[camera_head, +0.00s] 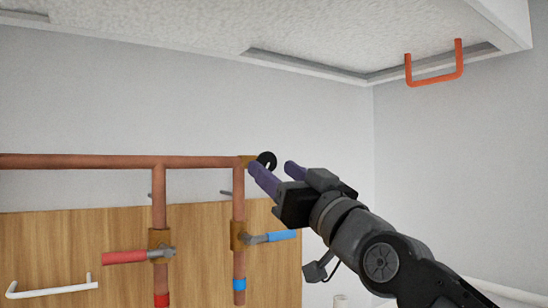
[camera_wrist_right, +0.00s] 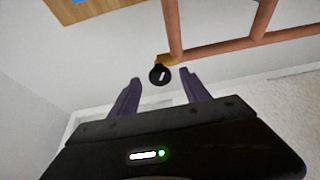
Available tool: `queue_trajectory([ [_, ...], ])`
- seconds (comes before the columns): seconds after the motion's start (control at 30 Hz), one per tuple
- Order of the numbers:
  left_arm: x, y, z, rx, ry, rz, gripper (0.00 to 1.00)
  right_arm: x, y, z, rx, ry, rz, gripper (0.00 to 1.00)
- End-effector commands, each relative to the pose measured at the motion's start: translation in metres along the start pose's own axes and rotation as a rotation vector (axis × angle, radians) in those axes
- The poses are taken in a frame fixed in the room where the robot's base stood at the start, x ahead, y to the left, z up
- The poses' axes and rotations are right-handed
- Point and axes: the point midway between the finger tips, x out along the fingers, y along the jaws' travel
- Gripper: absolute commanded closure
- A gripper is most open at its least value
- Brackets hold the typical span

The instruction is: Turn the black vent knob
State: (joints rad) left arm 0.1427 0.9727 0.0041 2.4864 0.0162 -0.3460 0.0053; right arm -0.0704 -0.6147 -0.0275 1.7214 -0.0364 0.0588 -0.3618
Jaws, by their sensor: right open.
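The black vent knob (camera_head: 267,159) is a small round knob on a brass fitting (camera_head: 246,161) at the right end of the horizontal copper pipe. In the head view my right gripper (camera_head: 272,170) comes in from the lower right, and its purple fingers partly cover the knob. In the right wrist view the knob (camera_wrist_right: 160,75) shows a white mark and appears between and just beyond the two open fingertips (camera_wrist_right: 160,90). The gripper holds nothing, and I cannot tell whether a finger touches the knob. My left gripper is not in view.
Copper pipes (camera_head: 110,161) run along the wall, with a red lever valve (camera_head: 124,257) and a blue lever valve (camera_head: 281,236) below. A wooden panel with a white handle (camera_head: 52,290) is at lower left. An orange handle (camera_head: 434,80) hangs from the ceiling panel.

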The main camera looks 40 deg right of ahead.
Motion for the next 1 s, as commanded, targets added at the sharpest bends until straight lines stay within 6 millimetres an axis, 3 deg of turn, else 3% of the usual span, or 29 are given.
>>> queue_trajectory([
  [0.13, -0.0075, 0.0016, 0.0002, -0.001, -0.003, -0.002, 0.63, 0.0131, -0.0006, -0.0012, 0.001, 0.0, -0.001, 0.45],
  [0.43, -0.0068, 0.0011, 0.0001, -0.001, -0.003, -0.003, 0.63, 0.0141, -0.0001, 0.0001, 0.0, 0.001, 0.0, 0.46],
  [1.0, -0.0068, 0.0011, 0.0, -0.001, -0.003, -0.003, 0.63, 0.014, -0.0004, 0.0001, 0.0, 0.0, 0.0, 0.93],
])
